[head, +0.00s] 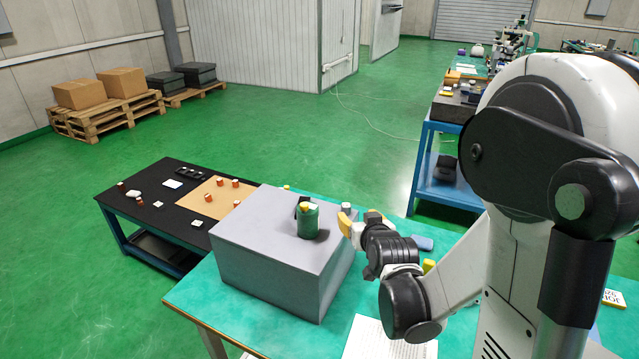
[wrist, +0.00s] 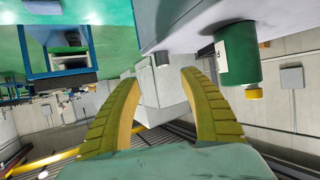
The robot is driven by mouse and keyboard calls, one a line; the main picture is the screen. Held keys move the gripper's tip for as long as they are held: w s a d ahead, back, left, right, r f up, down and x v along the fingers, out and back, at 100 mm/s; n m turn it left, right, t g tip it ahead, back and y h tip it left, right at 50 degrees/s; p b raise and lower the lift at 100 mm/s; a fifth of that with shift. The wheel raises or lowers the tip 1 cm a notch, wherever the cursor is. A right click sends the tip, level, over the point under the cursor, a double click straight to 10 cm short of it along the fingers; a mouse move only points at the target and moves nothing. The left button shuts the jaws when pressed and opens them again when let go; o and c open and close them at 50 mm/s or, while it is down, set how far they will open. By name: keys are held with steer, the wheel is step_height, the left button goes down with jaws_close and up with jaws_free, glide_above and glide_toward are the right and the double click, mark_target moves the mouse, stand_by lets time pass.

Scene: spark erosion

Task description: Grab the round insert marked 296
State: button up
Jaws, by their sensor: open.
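No marking 296 is readable in either view. A small grey round piece (head: 346,207) stands near the right edge of the grey block's top; I cannot tell whether it is the insert. A small dark cylinder, apparently the same piece, shows in the wrist view (wrist: 161,58), which is upside down. There it appears ahead of my gripper (wrist: 160,78), between the fingertips, not touching them. My gripper, also in the head view (head: 359,219), is open and empty beside the block's right edge. Several small orange-and-white round pieces (head: 209,198) stand on the low black table.
The grey block (head: 265,285) stands on a green-topped table (head: 200,298). A green cup (head: 308,222) with yellow and white items stands on the block, left of my gripper; it also shows in the wrist view (wrist: 238,52). The black table (head: 150,205) lies beyond.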

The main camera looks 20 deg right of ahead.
mark_target(347, 210)
steer(key=x, duration=0.2)
steer(key=b+x, duration=0.1)
steer(key=x, duration=0.2)
steer(key=shift+w+a+f, duration=0.15)
steer(key=shift+w+f, duration=0.05)
steer(key=shift+w, duration=0.1)
steer(key=b+x, duration=0.2)
steer(key=x, duration=0.2)
steer(key=shift+w+f, duration=0.25)
steer(key=shift+w, duration=0.05)
steer(key=shift+w+f, duration=0.1)
steer(key=shift+w, duration=0.35)
steer(key=shift+s, duration=0.1)
jaws_close()
